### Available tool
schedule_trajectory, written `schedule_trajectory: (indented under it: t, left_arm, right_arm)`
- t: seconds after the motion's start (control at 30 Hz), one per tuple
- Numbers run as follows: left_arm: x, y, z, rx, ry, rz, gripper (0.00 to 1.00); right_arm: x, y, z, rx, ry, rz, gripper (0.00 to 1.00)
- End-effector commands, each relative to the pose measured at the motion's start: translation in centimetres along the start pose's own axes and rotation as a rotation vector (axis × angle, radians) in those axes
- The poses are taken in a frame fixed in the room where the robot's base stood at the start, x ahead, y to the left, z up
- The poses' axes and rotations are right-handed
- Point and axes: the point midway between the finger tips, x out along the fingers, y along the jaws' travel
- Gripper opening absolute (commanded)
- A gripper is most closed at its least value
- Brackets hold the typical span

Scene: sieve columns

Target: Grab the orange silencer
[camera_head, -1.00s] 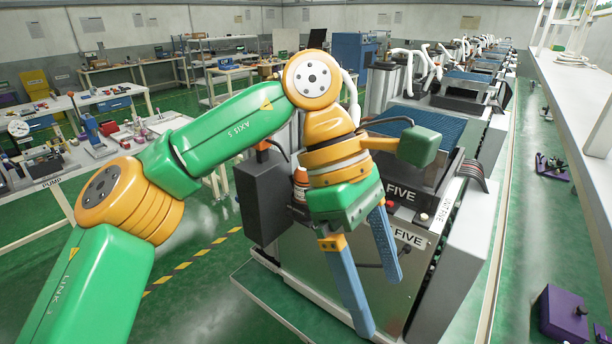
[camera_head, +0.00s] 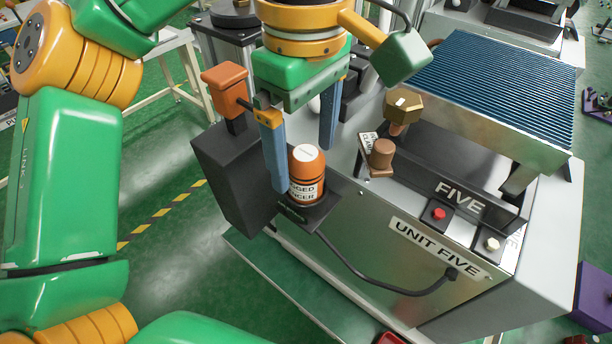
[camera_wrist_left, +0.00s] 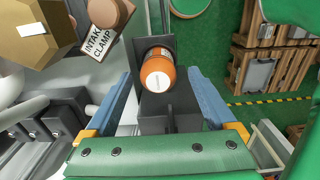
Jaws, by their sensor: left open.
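The orange silencer (camera_head: 307,190) is an orange cylinder with a white label band and a pale disc on top. It stands upright on a small black shelf on the side of unit five. My left gripper (camera_head: 304,167) is open, with its blue fingers pointing down. In the head view one finger overlaps the silencer's left edge and the other is behind it. In the left wrist view the silencer (camera_wrist_left: 158,76) shows between the two fingers, near their tips, with a gap on both sides. My right gripper is not in view.
A black box (camera_head: 233,178) with an orange-topped post (camera_head: 225,90) stands left of the shelf. Right of it are a brass hex knob (camera_head: 403,105), a brown clamp knob (camera_head: 382,155) and a blue ribbed panel (camera_head: 490,85). A black cable (camera_head: 380,288) runs along the unit's front.

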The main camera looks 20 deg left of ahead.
Motion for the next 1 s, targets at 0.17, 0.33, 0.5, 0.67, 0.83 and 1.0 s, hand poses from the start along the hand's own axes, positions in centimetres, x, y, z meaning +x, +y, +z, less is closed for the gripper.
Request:
schedule_trajectory:
  t: [0.17, 0.33, 0.5, 0.67, 0.83, 1.0]
  left_arm:
    - [3.2, -0.1, 0.2, 0.000, -0.003, -0.001, 0.90]
    - [3.3, -0.1, 0.2, -0.002, -0.003, 0.002, 0.90]
    - [3.3, -0.1, 0.2, -0.002, -0.003, 0.002, 0.63]
    - [3.3, -0.1, 0.2, -0.002, -0.003, 0.002, 0.20]
    - [3.3, -0.1, 0.2, -0.002, -0.003, 0.002, 0.00]
    - [3.0, -0.1, 0.2, -0.002, -0.002, 0.003, 0.00]
  right_arm:
    - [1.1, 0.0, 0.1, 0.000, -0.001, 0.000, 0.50]
    - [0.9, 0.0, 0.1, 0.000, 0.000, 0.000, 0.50]
    - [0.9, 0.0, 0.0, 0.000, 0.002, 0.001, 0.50]
    - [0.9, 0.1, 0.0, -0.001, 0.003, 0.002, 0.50]
    - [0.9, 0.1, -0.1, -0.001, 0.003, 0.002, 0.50]
    - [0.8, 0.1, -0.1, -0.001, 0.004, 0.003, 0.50]
